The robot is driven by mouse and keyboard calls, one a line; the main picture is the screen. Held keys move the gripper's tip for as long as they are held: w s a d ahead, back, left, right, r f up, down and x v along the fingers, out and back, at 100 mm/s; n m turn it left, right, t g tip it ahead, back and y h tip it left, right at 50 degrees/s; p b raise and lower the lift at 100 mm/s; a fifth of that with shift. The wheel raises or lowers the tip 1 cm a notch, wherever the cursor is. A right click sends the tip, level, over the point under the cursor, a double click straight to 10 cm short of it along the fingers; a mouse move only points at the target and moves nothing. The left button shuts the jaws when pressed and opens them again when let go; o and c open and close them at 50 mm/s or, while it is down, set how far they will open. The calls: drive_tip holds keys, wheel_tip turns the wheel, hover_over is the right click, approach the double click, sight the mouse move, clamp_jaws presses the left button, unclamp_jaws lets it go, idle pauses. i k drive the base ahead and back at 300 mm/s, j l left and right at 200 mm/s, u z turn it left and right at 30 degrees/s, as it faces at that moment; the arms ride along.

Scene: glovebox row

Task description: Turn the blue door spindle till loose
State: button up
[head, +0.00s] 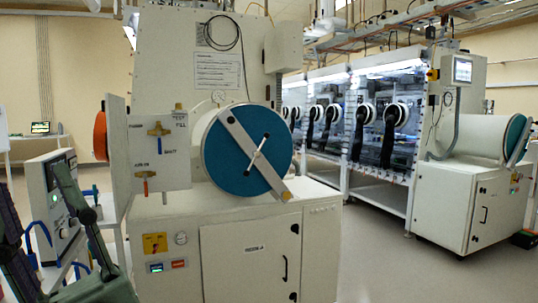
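The blue round door (225,168) closes the end of a white cylindrical chamber on the near cabinet, in the middle of the head view. A grey clamp bar (236,129) runs diagonally across it from upper left to lower right, with a yellowish end piece (286,196) at the lower right. The spindle (258,154) sits at the door's centre, with a thin pale cross handle tilted up to the right. The door looks shut; how tight the spindle is cannot be told.
A white valve panel (160,178) with brass and orange-handled valves stands just left of the door. The cabinet below has a door with a black handle (284,268). Another glovebox row (365,120) stands at the right. Open floor (385,270) lies right of the near cabinet.

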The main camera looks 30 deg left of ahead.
sight(257, 154)
drive_tip(key=i+l+u, duration=0.15)
drive_tip(key=i, duration=1.2)
drive_tip(key=i+j+u, duration=0.1)
drive_tip(key=i+j, duration=0.25)
drive_tip(key=j, duration=0.2)
drive_tip(key=i+j, duration=0.35)
drive_tip(key=j, duration=0.15)
drive_tip(key=j+u, duration=0.15)
drive_tip(key=j, duration=0.95)
